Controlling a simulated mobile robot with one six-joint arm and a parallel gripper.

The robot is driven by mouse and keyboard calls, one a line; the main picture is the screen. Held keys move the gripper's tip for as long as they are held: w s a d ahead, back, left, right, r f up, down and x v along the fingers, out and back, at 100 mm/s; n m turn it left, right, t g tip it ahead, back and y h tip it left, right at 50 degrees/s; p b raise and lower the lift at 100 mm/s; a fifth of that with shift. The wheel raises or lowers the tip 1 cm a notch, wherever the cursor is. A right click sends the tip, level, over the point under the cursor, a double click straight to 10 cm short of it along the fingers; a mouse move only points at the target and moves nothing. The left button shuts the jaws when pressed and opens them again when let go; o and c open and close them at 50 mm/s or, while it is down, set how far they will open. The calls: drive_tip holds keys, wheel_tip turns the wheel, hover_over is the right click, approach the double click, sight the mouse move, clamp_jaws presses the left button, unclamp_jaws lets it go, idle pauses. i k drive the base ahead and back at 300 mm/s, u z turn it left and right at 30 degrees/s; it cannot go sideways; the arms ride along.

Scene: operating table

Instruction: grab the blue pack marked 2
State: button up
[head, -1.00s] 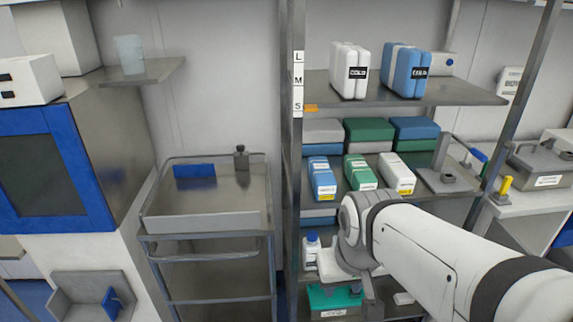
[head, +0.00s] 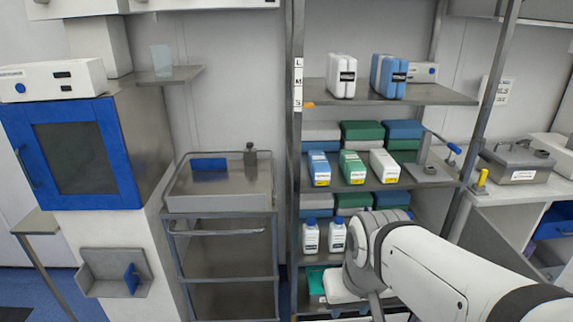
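A blue pack (head: 319,168) with a white front and a yellow label stands at the left of the middle shelf, beside a green pack (head: 352,167) and a white pack (head: 384,165). Other blue packs (head: 389,76) stand on the top shelf, right of white packs (head: 342,76). The markings are too small to read, so I cannot tell which is marked 2. My white arm comes in from the lower right, its wrist in front of the lower shelves. My gripper is at the bottom edge, its fingers not clearly visible. The blue packs are apart from my arm.
Two white bottles with blue caps (head: 311,236) stand on a lower shelf, left of my wrist. Folded blue, green and grey stacks lie behind the packs. A steel cart (head: 218,203) stands left of the shelf post. A counter with a metal box (head: 517,163) is at the right.

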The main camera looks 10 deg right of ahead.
sight(321, 172)
drive_tip(key=z, duration=0.15)
drive_tip(key=i, duration=1.2)
drive_tip(key=u, duration=0.05)
